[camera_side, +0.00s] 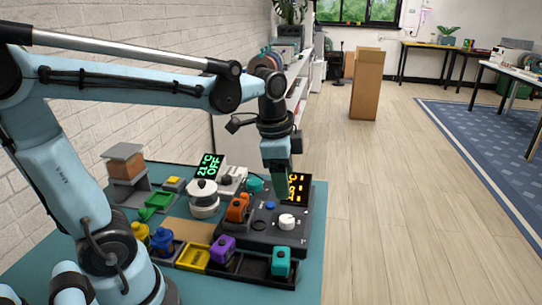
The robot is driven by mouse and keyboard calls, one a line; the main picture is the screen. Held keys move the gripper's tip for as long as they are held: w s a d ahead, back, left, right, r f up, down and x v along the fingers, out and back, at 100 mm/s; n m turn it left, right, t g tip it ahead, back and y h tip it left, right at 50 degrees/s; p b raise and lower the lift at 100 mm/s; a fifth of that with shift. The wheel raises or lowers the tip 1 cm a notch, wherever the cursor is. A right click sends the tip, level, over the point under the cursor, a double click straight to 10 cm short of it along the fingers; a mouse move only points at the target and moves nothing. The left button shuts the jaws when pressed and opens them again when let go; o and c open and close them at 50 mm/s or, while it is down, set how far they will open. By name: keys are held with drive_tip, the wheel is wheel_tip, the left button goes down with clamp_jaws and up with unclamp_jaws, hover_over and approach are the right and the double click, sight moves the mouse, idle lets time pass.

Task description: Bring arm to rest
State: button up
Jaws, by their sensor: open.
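My light blue arm reaches across from the left in the side view. My gripper (277,172) hangs pointing down above the back part of a dark control panel (262,237). It is open, though its fingertips are small and partly merge with the things behind. I see nothing held in it. The panel carries a white knob (287,221), a blue button (270,206) and an orange block-like part (237,208). A display with yellow digits (297,187) stands just right of my gripper and is partly covered by it.
The teal table (318,240) also holds a green-lit display (209,166), a white round device (204,198), a yellow tray (193,257), a purple block (222,249) and a teal block (281,262). A brick wall runs behind on the left.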

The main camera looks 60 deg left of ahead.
drive_tip(key=s+n+t, duration=0.1)
drive_tip(key=n, duration=0.1)
drive_tip(key=s+d+f+n+t, duration=0.1)
drive_tip(key=s+n+t, duration=0.1)
drive_tip(key=n, duration=0.1)
drive_tip(key=s+d+f+n+t, duration=0.1)
drive_tip(key=n+t, duration=0.1)
drive_tip(key=n, duration=0.1)
drive_tip(key=shift+s+d+f, duration=0.15)
drive_tip(key=shift+s+d, duration=0.05)
drive_tip(key=shift+d, duration=0.05)
